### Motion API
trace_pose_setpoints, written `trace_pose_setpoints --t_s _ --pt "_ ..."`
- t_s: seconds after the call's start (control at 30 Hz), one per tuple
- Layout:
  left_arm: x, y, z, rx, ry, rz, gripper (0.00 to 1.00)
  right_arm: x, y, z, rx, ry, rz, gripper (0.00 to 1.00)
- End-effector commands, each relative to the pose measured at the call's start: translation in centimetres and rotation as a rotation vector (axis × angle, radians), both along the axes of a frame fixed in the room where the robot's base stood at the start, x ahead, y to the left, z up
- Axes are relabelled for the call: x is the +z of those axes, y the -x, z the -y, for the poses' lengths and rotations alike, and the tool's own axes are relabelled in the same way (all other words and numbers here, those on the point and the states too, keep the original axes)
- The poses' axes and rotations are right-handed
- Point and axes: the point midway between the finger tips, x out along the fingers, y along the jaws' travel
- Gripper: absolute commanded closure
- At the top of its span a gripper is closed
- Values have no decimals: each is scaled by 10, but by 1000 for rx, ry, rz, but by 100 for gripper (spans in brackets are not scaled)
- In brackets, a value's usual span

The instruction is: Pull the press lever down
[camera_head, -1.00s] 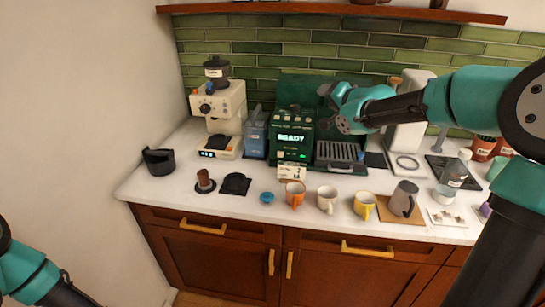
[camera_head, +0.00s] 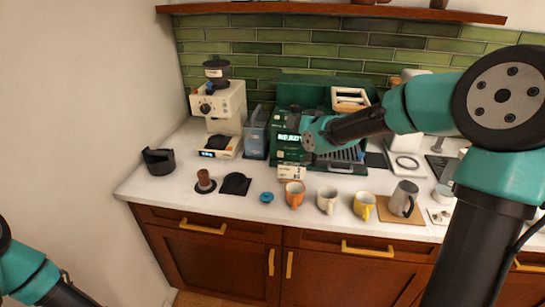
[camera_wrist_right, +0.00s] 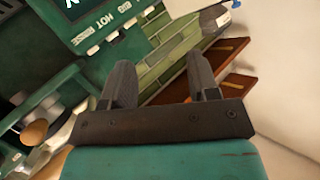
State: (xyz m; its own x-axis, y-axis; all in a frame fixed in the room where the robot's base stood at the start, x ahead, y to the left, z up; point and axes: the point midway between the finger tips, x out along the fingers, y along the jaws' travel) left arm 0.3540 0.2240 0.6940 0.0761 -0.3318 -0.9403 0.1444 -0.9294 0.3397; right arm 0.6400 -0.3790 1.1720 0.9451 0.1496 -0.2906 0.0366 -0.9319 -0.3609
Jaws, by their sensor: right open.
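The green machine (camera_head: 292,118) with the lit READY display stands against the back wall. It also shows in the right wrist view (camera_wrist_right: 100,22), with BIG and HOT labels. My right gripper (camera_head: 311,136) is in front of this machine's right part and hides some of it. In the right wrist view its two fingers (camera_wrist_right: 161,82) are apart with nothing between them. I cannot make out a press lever for certain. A white stand (camera_head: 408,143) is partly hidden behind my right arm. My left gripper is out of view.
A cream grinder (camera_head: 222,106) stands left of the green machine. A pale wood-framed box (camera_head: 350,97) is at the back.

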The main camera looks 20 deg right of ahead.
Motion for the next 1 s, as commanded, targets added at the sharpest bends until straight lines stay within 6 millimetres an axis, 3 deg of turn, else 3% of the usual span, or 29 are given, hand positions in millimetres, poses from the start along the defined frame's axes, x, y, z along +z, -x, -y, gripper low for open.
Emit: trace_pose_setpoints --t_s 1.0 --pt "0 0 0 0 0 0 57 -82 8 -89 234 498 -10 45"
